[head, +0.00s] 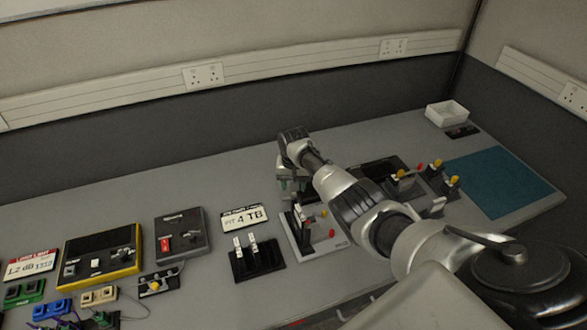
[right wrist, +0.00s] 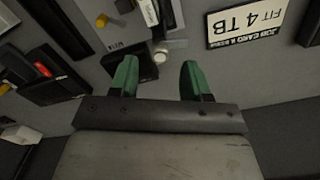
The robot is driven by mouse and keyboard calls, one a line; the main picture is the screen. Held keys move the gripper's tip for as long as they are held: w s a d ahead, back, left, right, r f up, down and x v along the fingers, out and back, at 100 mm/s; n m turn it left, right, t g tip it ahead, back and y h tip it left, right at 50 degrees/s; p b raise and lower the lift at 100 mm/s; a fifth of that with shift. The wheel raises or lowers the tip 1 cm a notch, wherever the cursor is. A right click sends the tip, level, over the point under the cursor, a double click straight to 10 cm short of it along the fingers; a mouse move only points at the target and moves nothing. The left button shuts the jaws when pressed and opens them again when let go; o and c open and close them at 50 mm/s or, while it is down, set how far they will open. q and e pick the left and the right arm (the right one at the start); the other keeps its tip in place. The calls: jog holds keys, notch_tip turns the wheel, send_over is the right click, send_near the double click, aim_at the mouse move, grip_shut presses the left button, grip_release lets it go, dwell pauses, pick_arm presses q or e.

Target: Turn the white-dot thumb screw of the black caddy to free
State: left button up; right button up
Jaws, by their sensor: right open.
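My right gripper (head: 292,185) reaches in from the right and points down at the bench; its green fingers are apart. In the right wrist view the open gripper (right wrist: 157,75) has nothing between its tips that I can see held. A small black block, likely the black caddy (right wrist: 146,66), lies below and partly behind the left finger. A round white spot, likely the white-dot thumb screw (right wrist: 160,57), shows between the fingers; its turn angle is too small to read. In the head view my gripper and arm hide this spot. My left gripper is not in view.
A grey plate (head: 336,243) with red and yellow knobs stands just in front of my gripper. A 4 TB job card (head: 245,218) and a black stand (head: 257,264) lie left. Black knobbed units, a teal mat (head: 497,182) and a white tray (head: 447,113) are right.

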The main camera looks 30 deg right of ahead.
notch_tip(320, 180, up, 8)
jog(key=shift+f, duration=0.2)
jog(key=shift+f, duration=0.1)
dwell(0.4)
